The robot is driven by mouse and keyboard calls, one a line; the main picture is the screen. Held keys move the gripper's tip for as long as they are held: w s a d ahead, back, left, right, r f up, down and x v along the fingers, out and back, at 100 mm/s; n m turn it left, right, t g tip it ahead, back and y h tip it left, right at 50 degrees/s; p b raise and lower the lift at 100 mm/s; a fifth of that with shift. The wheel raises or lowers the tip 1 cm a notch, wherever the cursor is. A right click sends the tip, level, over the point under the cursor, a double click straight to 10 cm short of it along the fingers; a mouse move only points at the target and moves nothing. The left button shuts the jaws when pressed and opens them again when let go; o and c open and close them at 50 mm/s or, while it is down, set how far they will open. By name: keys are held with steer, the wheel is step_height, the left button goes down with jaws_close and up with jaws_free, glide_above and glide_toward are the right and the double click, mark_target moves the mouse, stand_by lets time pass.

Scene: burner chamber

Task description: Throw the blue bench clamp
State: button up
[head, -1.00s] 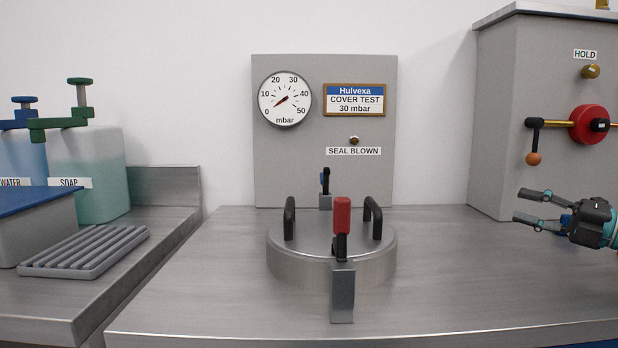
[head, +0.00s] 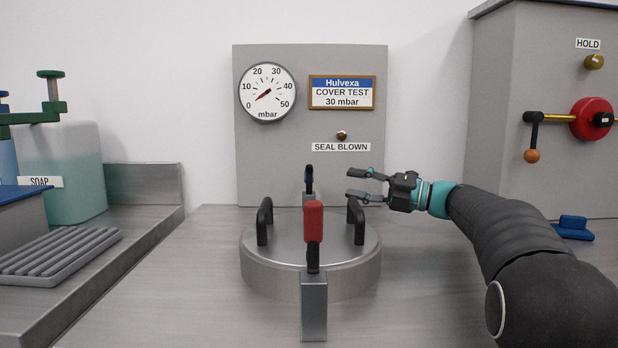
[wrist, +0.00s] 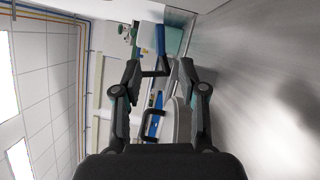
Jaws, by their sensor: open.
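The blue bench clamp (head: 309,179) stands upright behind the round metal lid (head: 345,272). Only its upper part shows in the head view, dark with a little blue, and its base is partly hidden by the lid. My gripper (head: 357,184) is open and empty, to the right of the blue clamp, with its fingers pointing left towards it and a gap between. In the wrist view my gripper (wrist: 160,75) shows open fingers with blue and black parts between them; I cannot tell for sure which is the clamp.
A red-handled clamp (head: 313,222) stands upright at the lid's front. Two black lid handles (head: 265,221) stick up. A gauge panel (head: 310,130) rises behind. A grey cabinet (head: 510,110) stands right, with a blue object (head: 572,227) by its foot. A soap tank (head: 75,170) is at left.

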steer(key=x, duration=1)
steer(key=shift+a, duration=0.35)
jaws_close()
